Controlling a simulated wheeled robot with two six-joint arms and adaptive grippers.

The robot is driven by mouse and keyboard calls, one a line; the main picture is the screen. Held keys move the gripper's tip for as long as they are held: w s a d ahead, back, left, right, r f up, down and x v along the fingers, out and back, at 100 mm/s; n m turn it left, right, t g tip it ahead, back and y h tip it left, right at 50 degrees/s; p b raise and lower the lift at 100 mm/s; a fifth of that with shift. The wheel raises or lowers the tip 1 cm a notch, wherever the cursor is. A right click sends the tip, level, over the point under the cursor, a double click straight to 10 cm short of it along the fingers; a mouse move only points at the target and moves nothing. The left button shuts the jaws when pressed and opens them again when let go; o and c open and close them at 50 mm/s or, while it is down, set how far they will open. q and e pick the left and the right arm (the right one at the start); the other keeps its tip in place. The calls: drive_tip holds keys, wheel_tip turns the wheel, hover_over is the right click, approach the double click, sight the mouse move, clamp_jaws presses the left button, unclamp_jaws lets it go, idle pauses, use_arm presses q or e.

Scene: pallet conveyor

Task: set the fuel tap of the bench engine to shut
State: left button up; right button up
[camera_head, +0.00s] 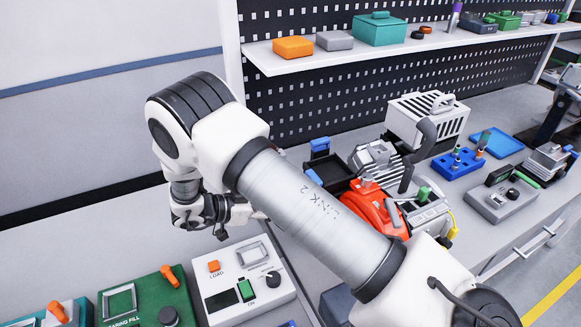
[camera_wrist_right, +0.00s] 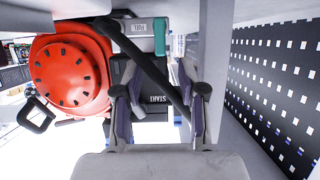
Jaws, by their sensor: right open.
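The bench engine, with its red round cover (camera_head: 375,207), stands on the bench right of my arm, which hides part of it. Its panel bears a green knob (camera_head: 424,193). In the right wrist view the red cover (camera_wrist_right: 70,75) is at the left. A small upside-down label (camera_wrist_right: 140,27), apparently FUEL, lies beside a teal-green piece (camera_wrist_right: 159,38); I cannot tell whether this is the tap or its setting. My right gripper (camera_wrist_right: 160,95) is open and empty, facing a black START part, with a dark hose across the view.
A blue tray (camera_head: 497,142) and a grey control box (camera_head: 503,197) lie to the right. The pegboard (camera_head: 330,100) bounds the back.

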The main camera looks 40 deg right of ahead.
drive_tip(key=p+x, duration=0.1)
drive_tip(key=x, duration=0.4)
drive_tip(key=shift+d+f, duration=0.15)
drive_tip(key=shift+d, duration=0.2)
drive_tip(key=shift+a, duration=0.1)
clamp_jaws()
drive_tip(key=n, duration=0.1)
drive_tip(key=w+n+g, duration=0.1)
drive_tip(key=shift+f+n+g, duration=0.2)
drive_tip(key=shift+n+g, duration=0.1)
drive_tip(key=shift+w+r+y, duration=0.1)
drive_tip(key=shift+y, duration=0.2)
unclamp_jaws()
drive_tip(key=shift+d, duration=0.25)
